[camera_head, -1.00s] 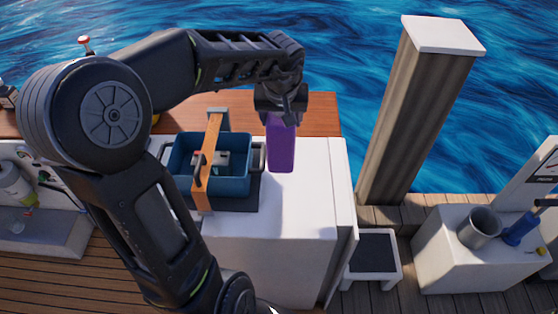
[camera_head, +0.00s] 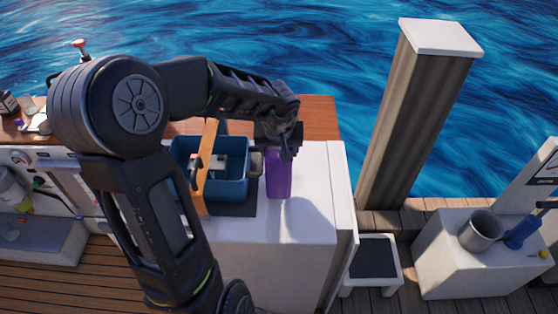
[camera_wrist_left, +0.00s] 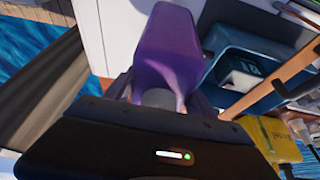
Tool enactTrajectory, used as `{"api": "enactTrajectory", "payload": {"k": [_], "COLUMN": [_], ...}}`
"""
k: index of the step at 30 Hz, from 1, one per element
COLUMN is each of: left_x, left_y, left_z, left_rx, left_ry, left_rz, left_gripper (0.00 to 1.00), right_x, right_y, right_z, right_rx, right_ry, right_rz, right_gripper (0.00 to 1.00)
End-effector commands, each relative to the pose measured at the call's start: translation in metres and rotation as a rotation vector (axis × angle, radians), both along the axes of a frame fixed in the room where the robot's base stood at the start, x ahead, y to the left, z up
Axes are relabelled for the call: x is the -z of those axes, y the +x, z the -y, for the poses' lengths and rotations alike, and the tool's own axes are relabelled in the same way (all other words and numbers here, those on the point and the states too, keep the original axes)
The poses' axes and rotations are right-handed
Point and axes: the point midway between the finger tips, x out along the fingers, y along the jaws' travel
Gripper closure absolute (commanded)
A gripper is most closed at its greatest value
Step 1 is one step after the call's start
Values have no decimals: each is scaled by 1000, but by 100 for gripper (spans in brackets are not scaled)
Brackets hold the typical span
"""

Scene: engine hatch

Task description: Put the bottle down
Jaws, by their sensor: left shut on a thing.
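The purple bottle (camera_head: 279,178) is upright in the head view, over the white counter top (camera_head: 306,182) and just right of the blue bin. It also shows in the left wrist view (camera_wrist_left: 168,45), between the fingers. My left gripper (camera_head: 279,148) is shut on its upper part from above. I cannot tell whether the bottle's base touches the counter. A shadow lies on the counter to its right. My right gripper is not in view.
The blue bin (camera_head: 236,188) with an orange-brown strap (camera_head: 207,165) stands close left of the bottle. The counter's right part is clear. A wooden post (camera_head: 412,120), a small stool (camera_head: 372,257) and a white block with a metal cup (camera_head: 481,230) stand further right.

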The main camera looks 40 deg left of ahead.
Motion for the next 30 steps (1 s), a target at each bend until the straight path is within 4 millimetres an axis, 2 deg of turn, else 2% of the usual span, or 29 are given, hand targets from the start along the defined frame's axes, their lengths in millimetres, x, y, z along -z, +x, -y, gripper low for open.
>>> {"api": "enactTrajectory", "payload": {"k": [4, 8, 22, 23, 30], "left_x": [25, 39, 43, 45, 45], "left_y": [1, 1, 1, 0, 0], "left_z": [0, 0, 0, 0, 0], "left_rx": [2, 3, 2, 1, 1], "left_ry": [0, 1, 2, 0, 0], "left_rz": [1, 3, 2, -1, -1], "left_gripper": [100, 100, 100, 34, 15], "right_x": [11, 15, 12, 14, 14], "right_y": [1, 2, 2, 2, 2], "right_z": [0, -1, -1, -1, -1], "right_rx": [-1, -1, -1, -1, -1], "right_ry": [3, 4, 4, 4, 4], "right_rz": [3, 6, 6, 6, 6], "right_gripper": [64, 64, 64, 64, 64]}}
